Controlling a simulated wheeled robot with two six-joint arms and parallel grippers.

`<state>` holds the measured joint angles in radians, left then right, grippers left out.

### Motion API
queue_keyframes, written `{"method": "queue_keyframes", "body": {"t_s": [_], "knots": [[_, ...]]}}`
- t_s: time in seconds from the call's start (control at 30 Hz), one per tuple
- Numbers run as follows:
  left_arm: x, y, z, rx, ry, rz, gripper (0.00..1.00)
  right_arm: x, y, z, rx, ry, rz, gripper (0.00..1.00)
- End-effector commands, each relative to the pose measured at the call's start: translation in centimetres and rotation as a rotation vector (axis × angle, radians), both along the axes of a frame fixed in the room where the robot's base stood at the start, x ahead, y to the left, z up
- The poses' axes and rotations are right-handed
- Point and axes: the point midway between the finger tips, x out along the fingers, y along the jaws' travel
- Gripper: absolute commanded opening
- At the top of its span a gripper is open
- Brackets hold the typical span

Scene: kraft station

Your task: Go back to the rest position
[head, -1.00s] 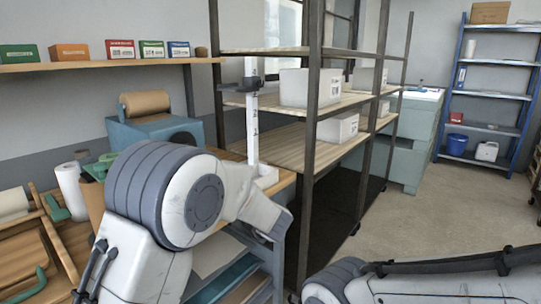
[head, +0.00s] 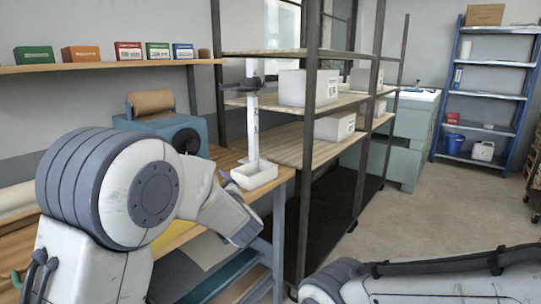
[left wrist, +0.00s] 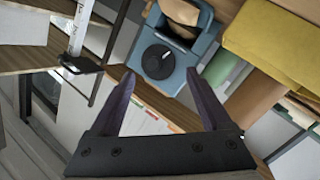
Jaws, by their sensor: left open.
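My left gripper (left wrist: 160,76) shows in the left wrist view with its two dark fingers spread wide and nothing between them. Beyond the fingers in that view is a blue-grey machine with a round black part (left wrist: 158,62). In the head view my left arm fills the lower left, and its gripper cannot be made out there. Part of my right arm lies along the bottom right of the head view. My right gripper is outside both views.
Open floor (head: 420,215) lies to the right.

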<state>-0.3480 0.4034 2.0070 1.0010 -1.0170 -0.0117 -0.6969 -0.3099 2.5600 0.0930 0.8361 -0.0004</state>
Motion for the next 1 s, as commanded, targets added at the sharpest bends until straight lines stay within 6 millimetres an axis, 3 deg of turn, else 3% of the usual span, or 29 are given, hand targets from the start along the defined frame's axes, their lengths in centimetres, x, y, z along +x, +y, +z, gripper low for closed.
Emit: {"method": "queue_keyframes", "body": {"t_s": [0.13, 0.23, 0.4, 0.5, 0.7, 0.97, 1.0], "knots": [[-1.0, -0.6, -2.7, 0.025, 0.169, -0.186, 0.82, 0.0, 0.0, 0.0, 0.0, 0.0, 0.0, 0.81], [-3.6, -1.1, -6.1, 0.054, 0.357, -0.349, 0.82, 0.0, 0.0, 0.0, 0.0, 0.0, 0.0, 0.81], [-11.4, -1.1, -12.4, 0.11, 0.718, -0.579, 0.82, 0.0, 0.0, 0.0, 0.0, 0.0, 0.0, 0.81], [-15.5, -0.5, -14.6, 0.135, 0.873, -0.654, 0.82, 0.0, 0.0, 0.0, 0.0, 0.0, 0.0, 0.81], [-21.9, 1.1, -17.3, 0.162, 1.1, -0.733, 0.82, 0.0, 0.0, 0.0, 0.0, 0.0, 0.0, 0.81], [-28.9, 3.2, -19.1, 0.192, 1.334, -0.796, 0.82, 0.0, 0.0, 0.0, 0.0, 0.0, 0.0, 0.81], [-29.0, 2.1, -18.7, 0.21, 1.332, -0.826, 0.82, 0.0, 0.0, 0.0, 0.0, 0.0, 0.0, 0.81]]}}
